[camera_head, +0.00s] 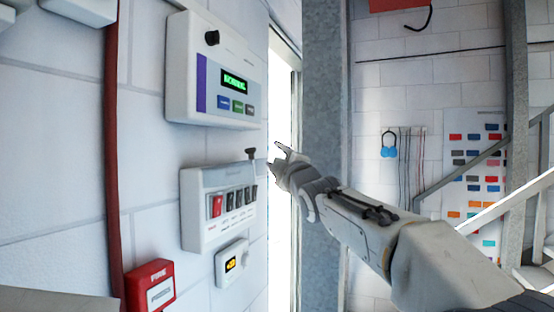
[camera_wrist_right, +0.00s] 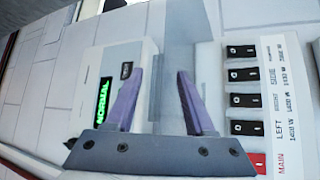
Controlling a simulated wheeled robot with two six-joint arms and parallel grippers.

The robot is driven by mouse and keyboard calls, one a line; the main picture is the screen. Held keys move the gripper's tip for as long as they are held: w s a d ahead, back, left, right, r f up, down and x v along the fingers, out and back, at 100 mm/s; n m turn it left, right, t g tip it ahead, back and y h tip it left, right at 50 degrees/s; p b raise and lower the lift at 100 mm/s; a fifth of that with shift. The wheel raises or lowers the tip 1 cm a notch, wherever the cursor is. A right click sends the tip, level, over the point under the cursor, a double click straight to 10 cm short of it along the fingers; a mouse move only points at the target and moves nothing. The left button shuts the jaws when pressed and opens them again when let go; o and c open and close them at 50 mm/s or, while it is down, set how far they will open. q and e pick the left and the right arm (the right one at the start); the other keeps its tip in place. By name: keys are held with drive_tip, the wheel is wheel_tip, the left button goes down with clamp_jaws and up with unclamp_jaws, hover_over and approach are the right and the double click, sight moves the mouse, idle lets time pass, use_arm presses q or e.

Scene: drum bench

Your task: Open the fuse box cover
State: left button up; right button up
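The fuse box (camera_head: 190,212) is a white wall box with a red switch and several black switches. A dark knob (camera_head: 251,155) stands at its upper right edge. I cannot clearly make out the cover; a grey see-through strip (camera_wrist_right: 192,30) beside the switches in the right wrist view may be part of it. My right gripper (camera_head: 276,156) is just right of the knob, apart from it in the picture. In the right wrist view its two purple fingers (camera_wrist_right: 158,82) are spread with nothing clearly held between them. My left gripper is not in view.
A white panel (camera_head: 212,52) with a green display hangs above the fuse box. A small white unit (camera_head: 231,263) and a red fire call point (camera_head: 150,286) are below. A red pipe (camera_head: 111,150) runs down the left wall. A grey column (camera_head: 325,60) stands behind my right arm.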

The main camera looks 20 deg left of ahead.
drive_tip(key=shift+s+d+r, duration=0.1)
drive_tip(key=shift+s+r, duration=0.05)
drive_tip(key=shift+s+d+b, duration=0.15)
drive_tip(key=shift+b, duration=0.25)
drive_tip(key=b+v, duration=0.7)
drive_tip(key=v, duration=0.3)
drive_tip(key=shift+f, duration=0.2)
